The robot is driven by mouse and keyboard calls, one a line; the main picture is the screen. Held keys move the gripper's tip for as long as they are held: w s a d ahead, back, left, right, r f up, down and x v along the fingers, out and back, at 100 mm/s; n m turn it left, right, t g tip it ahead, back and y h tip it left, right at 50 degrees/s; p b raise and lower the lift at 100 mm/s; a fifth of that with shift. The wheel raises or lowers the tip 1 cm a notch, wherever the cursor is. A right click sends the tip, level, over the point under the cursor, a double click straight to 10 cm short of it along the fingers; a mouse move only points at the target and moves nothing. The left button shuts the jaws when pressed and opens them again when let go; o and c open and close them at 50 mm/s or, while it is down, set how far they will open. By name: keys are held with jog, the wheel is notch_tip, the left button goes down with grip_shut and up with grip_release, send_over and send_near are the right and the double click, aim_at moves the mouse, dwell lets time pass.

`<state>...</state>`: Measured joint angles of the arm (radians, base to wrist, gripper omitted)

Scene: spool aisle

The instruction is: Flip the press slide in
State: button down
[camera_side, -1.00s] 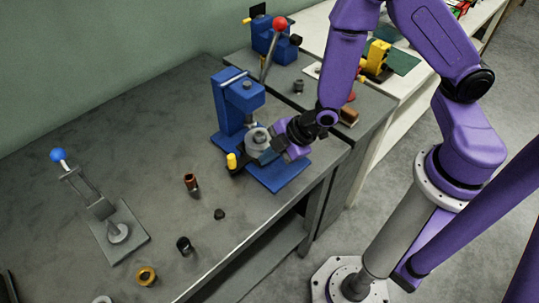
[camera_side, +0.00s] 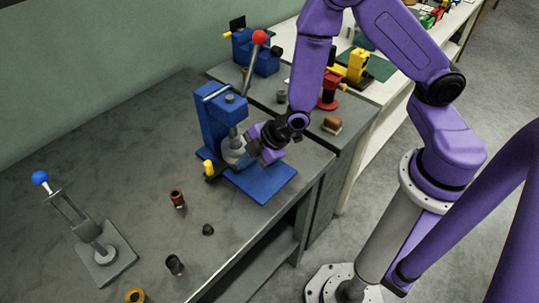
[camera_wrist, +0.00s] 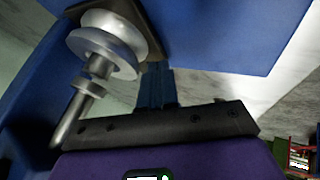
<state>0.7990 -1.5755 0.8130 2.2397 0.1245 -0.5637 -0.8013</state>
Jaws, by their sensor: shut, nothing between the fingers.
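The blue press (camera_side: 215,120) stands on the bench with its lever and red knob (camera_side: 259,37) raised. Its slide, with a yellow knob (camera_side: 208,168) at the left, carries a metal spool (camera_side: 234,150) close under the ram. The wrist view shows the spool (camera_wrist: 108,45) on a dark slide plate (camera_wrist: 152,20) against the blue press base (camera_wrist: 230,30). My gripper (camera_side: 256,148) is shut and empty, low over the base on the right side of the spool. Its fingers (camera_wrist: 156,88) point toward the slide; whether they touch it I cannot tell.
A grey lever fixture with a blue knob (camera_side: 40,178) stands at the left. Small parts, including a brown cup (camera_side: 177,198) and a black cup (camera_side: 174,265), lie in front of the press. Another blue vise (camera_side: 250,50) stands behind. The base's front right (camera_side: 270,185) is clear.

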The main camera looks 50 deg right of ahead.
jog(key=s, duration=0.3)
jog(key=shift+s+a, duration=0.1)
jog(key=shift+s, duration=0.25)
jog(key=s+d+r+m+g+h, duration=0.2)
jog(key=s+d+r, duration=0.4)
jog(key=s+r, duration=0.3)
jog(key=s+d+r+m+g+h, duration=0.2)
jog(key=s+d+r, duration=0.4)
jog(key=s+r, duration=0.3)
jog(key=shift+s+d+r+g, duration=0.15)
jog(key=shift+s+r+g, duration=0.2)
jog(key=shift+r+g, duration=0.4)
